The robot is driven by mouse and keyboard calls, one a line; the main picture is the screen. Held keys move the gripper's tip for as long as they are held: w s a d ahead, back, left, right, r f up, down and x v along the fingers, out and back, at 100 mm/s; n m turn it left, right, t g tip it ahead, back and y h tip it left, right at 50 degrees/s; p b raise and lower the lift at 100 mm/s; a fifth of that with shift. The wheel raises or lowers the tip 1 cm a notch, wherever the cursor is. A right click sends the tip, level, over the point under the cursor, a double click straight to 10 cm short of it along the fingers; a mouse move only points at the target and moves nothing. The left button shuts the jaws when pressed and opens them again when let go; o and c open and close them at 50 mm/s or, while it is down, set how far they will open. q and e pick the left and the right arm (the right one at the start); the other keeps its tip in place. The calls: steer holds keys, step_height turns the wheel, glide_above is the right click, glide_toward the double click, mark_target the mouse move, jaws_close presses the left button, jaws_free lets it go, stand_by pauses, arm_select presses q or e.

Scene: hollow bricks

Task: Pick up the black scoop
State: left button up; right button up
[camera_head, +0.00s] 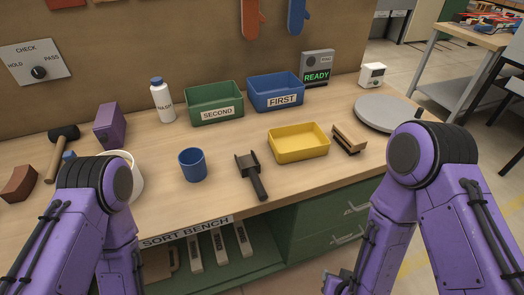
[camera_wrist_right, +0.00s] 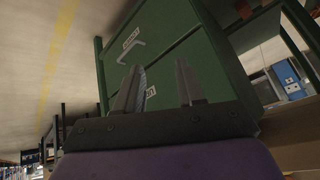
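The black scoop (camera_head: 249,171) lies on the bench near its front edge, between the blue cup and the yellow tray. Its handle points toward the front edge. No gripper touches it. My right gripper (camera_wrist_right: 160,85) is open and empty in the right wrist view, in front of the green drawer cabinet. In the head view my right arm hangs at the lower right, below bench level. My left arm comes in at the lower left, and its gripper is out of the picture.
A blue cup (camera_head: 192,165) stands left of the scoop, and a yellow tray (camera_head: 299,143) and a brush (camera_head: 349,139) lie to its right. Green (camera_head: 214,103) and blue (camera_head: 275,92) bins stand behind. A grey round plate (camera_head: 387,113) is at the right. The green drawer cabinet (camera_head: 333,215) is below the bench.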

steer(key=w+a+r+n+t+y+p, duration=0.1)
steer(key=w+a+r, duration=0.2)
steer(key=r, duration=0.2)
steer(key=w+a+r+n+t+y+p, duration=0.1)
steer(key=w+a+r, duration=0.25)
steer(key=r, duration=0.25)
steer(key=n+t+y+p, duration=0.3)
steer(key=n+y, duration=0.1)
glide_toward(261, 188)
steer(key=p+x, duration=0.2)
steer(key=x, duration=0.8)
steer(key=shift+w+a+f, duration=0.1)
steer(key=shift+w+f, duration=0.05)
steer(key=shift+w, duration=0.15)
steer(key=shift+w+f, duration=0.15)
arm_select(q)
step_height(261, 188, up, 9)
steer(key=shift+s+a+r, duration=0.15)
steer(key=shift+s+r, duration=0.05)
steer(key=shift+s, duration=0.1)
arm_select(e)
jaws_close()
